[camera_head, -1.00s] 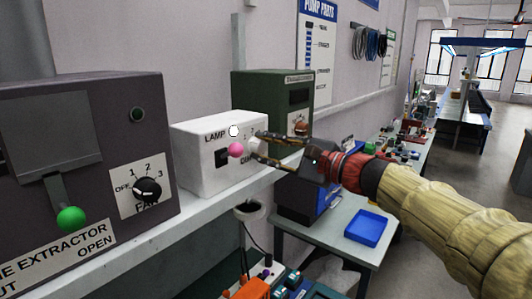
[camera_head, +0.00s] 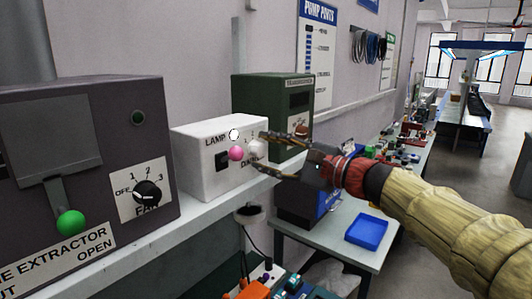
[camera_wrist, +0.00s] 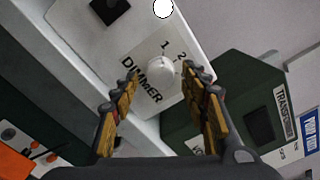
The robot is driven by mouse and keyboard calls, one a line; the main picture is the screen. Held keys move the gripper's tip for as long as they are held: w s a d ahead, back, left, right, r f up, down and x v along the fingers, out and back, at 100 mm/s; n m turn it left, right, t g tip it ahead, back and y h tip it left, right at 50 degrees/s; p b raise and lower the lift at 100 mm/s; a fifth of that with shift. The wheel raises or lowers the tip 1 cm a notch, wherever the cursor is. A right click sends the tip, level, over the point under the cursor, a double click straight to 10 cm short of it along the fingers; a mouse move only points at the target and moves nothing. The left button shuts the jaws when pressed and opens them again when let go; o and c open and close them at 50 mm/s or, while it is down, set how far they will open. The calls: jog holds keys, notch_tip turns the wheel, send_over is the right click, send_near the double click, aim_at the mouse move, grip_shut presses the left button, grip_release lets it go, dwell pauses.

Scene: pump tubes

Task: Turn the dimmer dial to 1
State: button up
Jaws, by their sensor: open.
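The white dimmer dial (camera_wrist: 160,72) sits on the face of the white lamp box (camera_head: 188,165), beside the numbers 1 and 2 and the word DIMMER. I cannot tell which number its pointer faces. The dial also shows in the head view (camera_head: 257,148). My gripper (camera_head: 260,151) is open in front of the box face, with a finger above and a finger below the dial. In the wrist view my gripper (camera_wrist: 161,76) has one finger on each side of the dial, with gaps to it; nothing is held.
A pink knob (camera_head: 236,153) on the lamp box is close left of the dial. The dark extractor box (camera_head: 90,150) with a green-tipped lever (camera_head: 71,222) stands left. The green transformer box (camera_head: 268,95) stands behind to the right. All rest on a grey shelf (camera_head: 190,215).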

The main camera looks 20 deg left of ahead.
jog(key=v, duration=1.1)
jog(key=shift+d, duration=0.2)
jog(key=shift+s, duration=0.1)
